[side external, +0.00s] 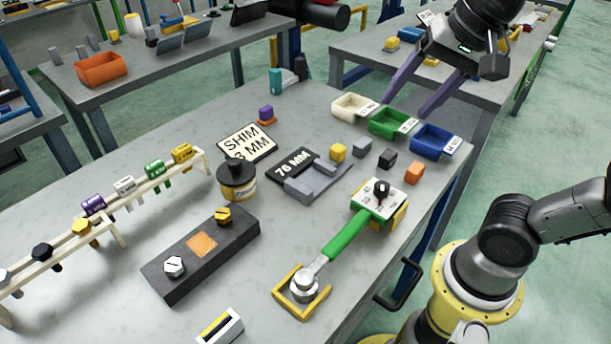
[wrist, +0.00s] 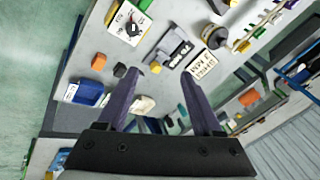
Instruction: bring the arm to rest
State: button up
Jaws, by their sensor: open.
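My gripper (side external: 412,104) is open and empty, with two purple fingers spread apart. It hangs in the air at the far right of the workbench (side external: 330,245), above and behind the colored bins. In the wrist view my gripper (wrist: 162,85) shows both fingertips apart with nothing between them. The bench top lies beyond the fingertips, seen at a tilt. No object touches the fingers in either view.
White (side external: 352,106), green (side external: 392,123) and blue bins (side external: 433,138) stand below my gripper. A green-handled wrench (side external: 345,237), a dark block with bolts (side external: 200,252) and a wooden rack (side external: 130,190) occupy the bench. Another bench (side external: 365,55) stands behind.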

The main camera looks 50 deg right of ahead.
jog(key=s+f+n, duration=0.4)
jog(key=f+n, duration=0.4)
jog(key=n, duration=0.3)
jog(key=shift+s+d+f+t, duration=0.3)
jog(key=shift+s+d, duration=0.05)
jog(key=shift+d, duration=0.1)
dwell(0.9)
